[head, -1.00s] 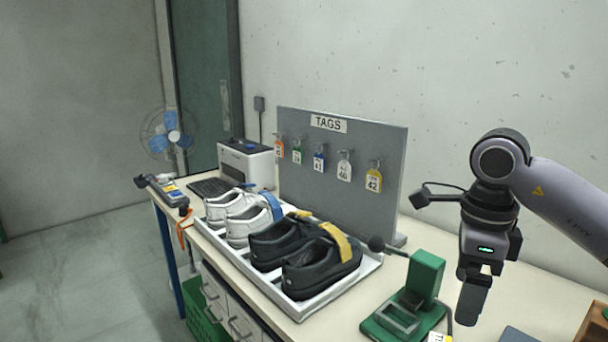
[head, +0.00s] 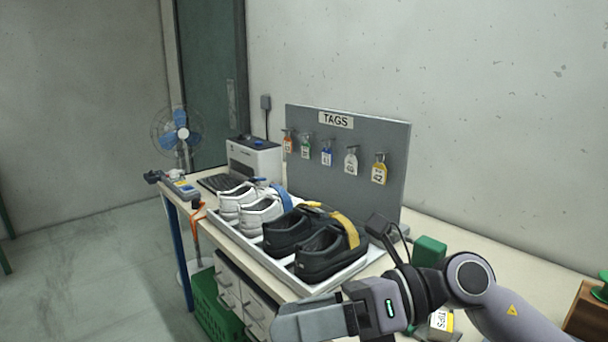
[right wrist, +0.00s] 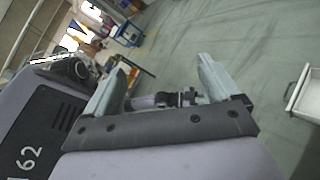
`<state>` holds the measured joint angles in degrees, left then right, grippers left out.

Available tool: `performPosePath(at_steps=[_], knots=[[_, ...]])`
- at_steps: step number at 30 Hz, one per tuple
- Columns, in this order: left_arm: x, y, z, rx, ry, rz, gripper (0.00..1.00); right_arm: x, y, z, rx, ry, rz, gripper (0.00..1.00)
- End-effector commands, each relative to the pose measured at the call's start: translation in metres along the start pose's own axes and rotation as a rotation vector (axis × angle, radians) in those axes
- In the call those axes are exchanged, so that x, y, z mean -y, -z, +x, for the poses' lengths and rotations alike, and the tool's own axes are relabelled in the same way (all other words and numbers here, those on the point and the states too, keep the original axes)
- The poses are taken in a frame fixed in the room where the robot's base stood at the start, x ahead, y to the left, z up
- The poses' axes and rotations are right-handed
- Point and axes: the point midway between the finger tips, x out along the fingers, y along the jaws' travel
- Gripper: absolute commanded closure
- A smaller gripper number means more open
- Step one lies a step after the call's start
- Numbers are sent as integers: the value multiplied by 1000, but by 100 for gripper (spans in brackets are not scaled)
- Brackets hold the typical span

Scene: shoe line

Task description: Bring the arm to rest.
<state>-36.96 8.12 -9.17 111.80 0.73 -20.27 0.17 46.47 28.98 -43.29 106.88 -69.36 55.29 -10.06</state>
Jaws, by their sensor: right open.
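My right gripper (head: 300,322) is low in the head view, in front of the bench's front edge, pointing left. Its arm comes in from the lower right. In the right wrist view the two fingers of the right gripper (right wrist: 158,82) stand apart with nothing between them, over the grey-green floor. My left gripper is not in view.
A white tray (head: 381,253) on the bench holds white shoes (head: 258,215) and black shoes (head: 318,255) with blue and yellow straps. Behind stands a grey TAGS board (head: 390,135) with several hanging tags. A green device (head: 429,250) is partly hidden by my arm. A green crate (head: 212,308) stands below.

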Motion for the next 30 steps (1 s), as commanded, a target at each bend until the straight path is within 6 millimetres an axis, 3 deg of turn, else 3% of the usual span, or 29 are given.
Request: performPosePath(at_steps=[3,8,12,16,20,23,27,30], knots=[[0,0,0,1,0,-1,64,-18,-23,2,271,-115,145,11],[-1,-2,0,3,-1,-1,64,-21,-53,-22,629,-219,377,11],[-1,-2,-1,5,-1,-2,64,-3,-63,-58,934,-270,616,11],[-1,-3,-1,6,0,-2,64,27,-52,-97,1206,-278,860,11],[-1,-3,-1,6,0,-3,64,62,-19,-132,1461,-248,1123,11],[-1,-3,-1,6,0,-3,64,88,21,-155,1643,-197,1335,11],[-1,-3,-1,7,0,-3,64,113,94,-176,1874,-81,1643,11],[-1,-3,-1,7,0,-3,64,119,155,-184,2016,36,1867,11]])
